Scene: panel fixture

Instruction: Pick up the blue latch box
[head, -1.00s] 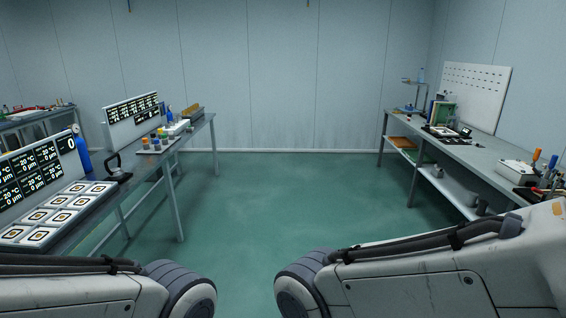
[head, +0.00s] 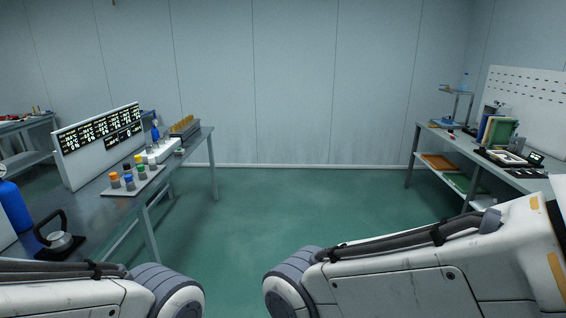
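I cannot make out a blue latch box for certain. A small blue item (head: 446,122) lies at the far end of the right bench, too small to tell what it is. Only the upper links of my two arms show at the bottom of the head view. Both grippers are out of the picture, so what they hold is hidden.
The right bench (head: 462,140) bears folders (head: 497,130) and a small device (head: 535,159). The left bench (head: 100,207) bears display panels (head: 98,145), colour-capped jars (head: 129,182), a blue cylinder (head: 13,207) and a kettle-like item (head: 60,238). The green floor (head: 285,210) between is clear.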

